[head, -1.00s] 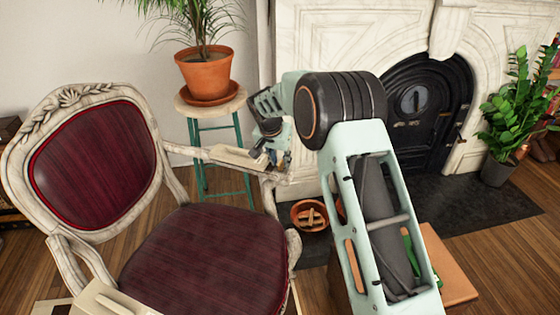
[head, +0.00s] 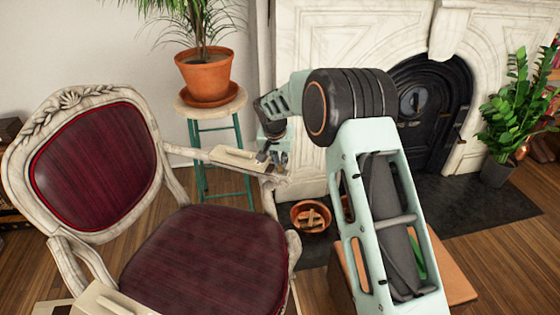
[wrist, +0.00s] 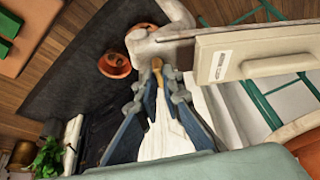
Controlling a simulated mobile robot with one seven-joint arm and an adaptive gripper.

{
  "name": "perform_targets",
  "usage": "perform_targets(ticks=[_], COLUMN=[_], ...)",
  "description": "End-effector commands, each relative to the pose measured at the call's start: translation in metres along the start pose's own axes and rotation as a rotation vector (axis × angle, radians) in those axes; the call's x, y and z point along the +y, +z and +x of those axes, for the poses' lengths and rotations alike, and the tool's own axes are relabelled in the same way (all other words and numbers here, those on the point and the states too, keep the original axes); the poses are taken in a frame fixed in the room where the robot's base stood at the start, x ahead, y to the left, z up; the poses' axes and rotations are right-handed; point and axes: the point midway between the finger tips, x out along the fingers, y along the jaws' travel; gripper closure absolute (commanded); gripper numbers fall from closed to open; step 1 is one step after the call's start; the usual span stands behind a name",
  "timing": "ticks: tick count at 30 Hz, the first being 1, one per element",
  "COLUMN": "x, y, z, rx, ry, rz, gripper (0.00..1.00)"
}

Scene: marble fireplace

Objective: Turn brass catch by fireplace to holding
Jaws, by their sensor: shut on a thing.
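A small brass-coloured catch (wrist: 157,66) shows in the wrist view, beside the end of a cream box (wrist: 240,57) with a white label too small to read. My gripper (wrist: 161,88) is shut on the catch, with its two blue-grey fingers on either side. In the head view my gripper (head: 276,160) is at the front end of the chair's far armrest, where the cream box (head: 238,158) lies. The catch is too small and covered to make out there, so its exact angle cannot be told.
The carved chair (head: 225,260) with dark red upholstery stands at left. A potted plant (head: 205,75) on a green-legged stool (head: 195,140) is behind the armrest. The marble fireplace (head: 350,35) is at back right. A terracotta bowl (head: 310,216) sits on the dark hearth below my gripper.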

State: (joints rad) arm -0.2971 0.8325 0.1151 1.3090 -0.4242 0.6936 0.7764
Motion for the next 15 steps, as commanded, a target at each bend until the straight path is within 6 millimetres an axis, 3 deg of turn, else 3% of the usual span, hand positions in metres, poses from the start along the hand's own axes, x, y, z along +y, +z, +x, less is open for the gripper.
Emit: perform_targets(ticks=[15], x=[0.0048], y=[-0.0022], z=[-0.0026], rx=[-0.002], ry=[-0.183], rz=[-0.430], gripper=[1.00])
